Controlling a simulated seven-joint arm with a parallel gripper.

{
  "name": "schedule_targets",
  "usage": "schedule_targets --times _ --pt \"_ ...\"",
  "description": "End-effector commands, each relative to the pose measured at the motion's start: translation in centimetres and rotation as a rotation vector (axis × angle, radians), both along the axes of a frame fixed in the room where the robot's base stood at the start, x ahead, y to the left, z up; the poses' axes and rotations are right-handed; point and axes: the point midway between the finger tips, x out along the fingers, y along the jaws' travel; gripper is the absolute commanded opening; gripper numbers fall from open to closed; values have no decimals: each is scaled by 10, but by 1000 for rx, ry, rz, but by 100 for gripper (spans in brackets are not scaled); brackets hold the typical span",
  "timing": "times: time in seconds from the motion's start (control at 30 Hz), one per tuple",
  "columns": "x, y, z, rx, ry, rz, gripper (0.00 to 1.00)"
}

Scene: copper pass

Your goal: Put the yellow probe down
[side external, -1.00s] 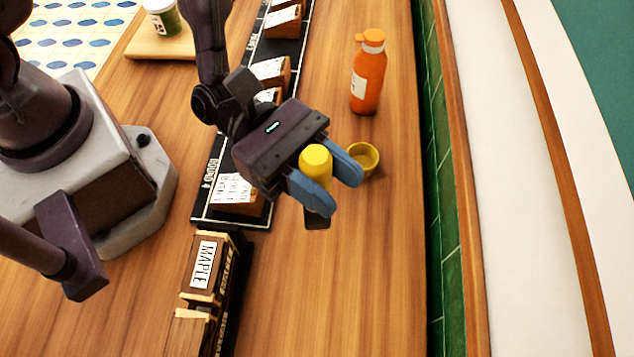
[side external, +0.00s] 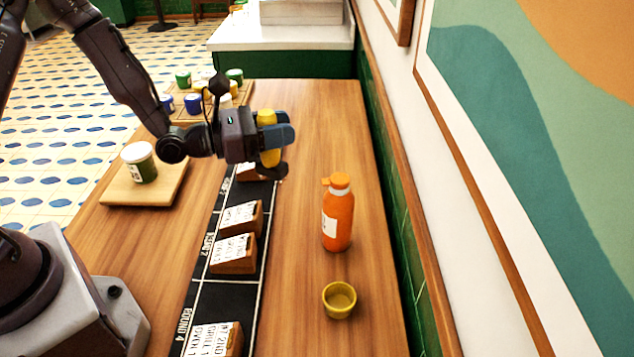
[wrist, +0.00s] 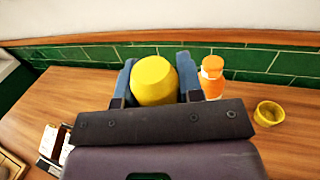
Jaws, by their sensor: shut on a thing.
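My gripper (side external: 272,137) is shut on the yellow probe (side external: 267,118). In the side view it holds the probe roughly upright above the far part of the counter, with a dark tip below the blue fingers. In the wrist view the probe's rounded yellow top (wrist: 154,80) shows between the two fingers (wrist: 156,84); its lower part is hidden there. A small yellow cup (side external: 339,300) stands open and empty on the wooden counter, nearer the camera than the gripper.
An orange bottle (side external: 338,214) stands between the gripper and the cup, near the green tiled wall (side external: 385,190). A black strip (side external: 220,285) holds several wooden ticket blocks. A board (side external: 148,187) carries a green jar. Several small jars stand at the back. Bare wood lies right of the gripper.

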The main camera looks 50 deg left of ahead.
Motion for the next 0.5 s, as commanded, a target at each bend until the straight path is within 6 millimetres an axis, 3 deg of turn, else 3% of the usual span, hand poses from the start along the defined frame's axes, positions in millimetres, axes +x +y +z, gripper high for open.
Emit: schedule_targets --times 0.03,0.17,0.33,0.5 --pt "4 14 2 1 -2 36 6" --pt "11 34 6 1 -1 90 6" --pt "34 39 -3 -5 1 109 6" --pt "76 40 -22 -6 0 108 6"
